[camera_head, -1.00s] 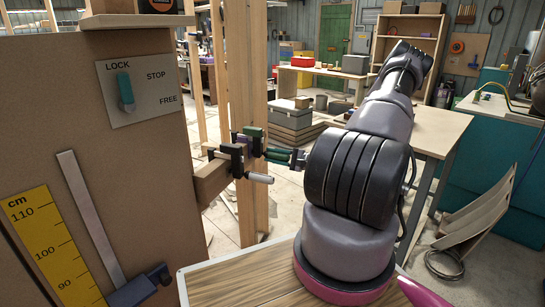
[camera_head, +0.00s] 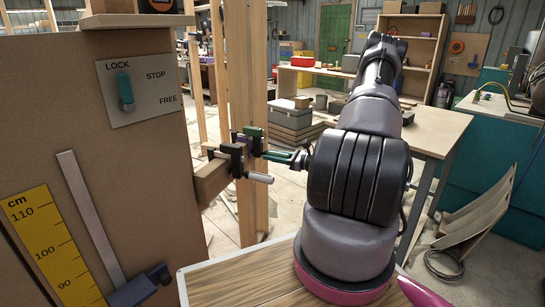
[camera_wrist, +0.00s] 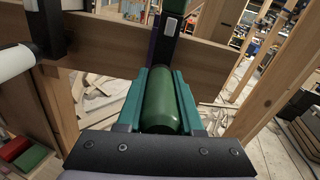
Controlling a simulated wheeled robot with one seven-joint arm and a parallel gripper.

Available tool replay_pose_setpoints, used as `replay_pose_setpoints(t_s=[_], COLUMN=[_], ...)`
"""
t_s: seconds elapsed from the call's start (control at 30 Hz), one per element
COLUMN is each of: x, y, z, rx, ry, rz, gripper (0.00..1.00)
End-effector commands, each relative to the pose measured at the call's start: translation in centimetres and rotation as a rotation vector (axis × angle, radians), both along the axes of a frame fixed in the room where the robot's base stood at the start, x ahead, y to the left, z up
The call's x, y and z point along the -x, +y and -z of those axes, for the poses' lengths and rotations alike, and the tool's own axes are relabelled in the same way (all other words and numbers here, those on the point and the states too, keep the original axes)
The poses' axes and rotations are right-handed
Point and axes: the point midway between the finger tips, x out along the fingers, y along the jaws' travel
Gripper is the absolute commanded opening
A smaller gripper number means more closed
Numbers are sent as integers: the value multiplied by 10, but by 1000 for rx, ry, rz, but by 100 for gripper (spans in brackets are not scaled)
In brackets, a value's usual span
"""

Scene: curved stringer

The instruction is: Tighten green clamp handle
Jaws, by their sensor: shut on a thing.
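The green clamp (camera_head: 254,133) grips the wooden beam by the upright post in the head view, with its green handle (camera_head: 276,156) pointing right. In the wrist view the green handle (camera_wrist: 163,103) is a rounded cylinder lying lengthwise between the teal fingers of my gripper (camera_wrist: 167,82). My gripper is shut on it, with one finger along each side. In the head view my gripper (camera_head: 298,158) meets the handle's right end and is partly hidden by my arm. The clamp's far end is cut off by the top of the wrist view.
A black clamp (camera_head: 235,161) with a white handle (camera_head: 259,177) sits just left of and below the green handle. The upright wooden post (camera_head: 255,215) stands close behind. A brown panel (camera_head: 150,180) with a LOCK/STOP/FREE switch (camera_head: 125,92) fills the left.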

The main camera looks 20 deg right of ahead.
Motion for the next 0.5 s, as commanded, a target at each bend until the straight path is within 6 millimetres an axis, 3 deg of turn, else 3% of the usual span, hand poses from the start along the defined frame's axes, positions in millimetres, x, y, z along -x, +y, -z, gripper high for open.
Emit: replay_pose_setpoints(t_s=[0.5], x=[0], y=[1], z=[0], rx=[-361], ry=[332], rz=[-2], gripper=[0])
